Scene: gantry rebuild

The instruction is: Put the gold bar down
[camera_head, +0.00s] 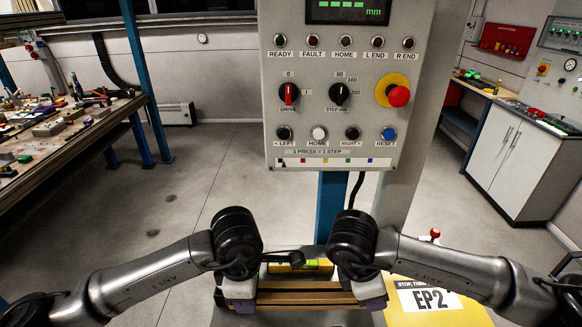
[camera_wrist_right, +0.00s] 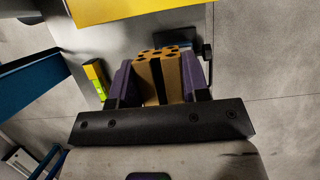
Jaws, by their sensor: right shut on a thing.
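The gold bar (camera_head: 305,297) lies crosswise low in front of me in the head view, with dark lengthwise grooves. My right gripper (camera_head: 368,292) is at its right end. In the right wrist view, the bar's slotted end (camera_wrist_right: 160,68) sits between the purple fingers of my right gripper (camera_wrist_right: 160,85), which is shut on it. My left gripper (camera_head: 238,293) is at the bar's left end; its fingers are largely hidden, so I cannot tell whether they grip. What lies directly under the bar is hard to make out.
A control panel (camera_head: 335,110) on a post stands straight ahead. A small yellow-green item (camera_head: 312,265) is behind the bar. A cluttered workbench (camera_head: 70,140) is at left, a white cabinet (camera_head: 508,165) at right. Open floor lies between.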

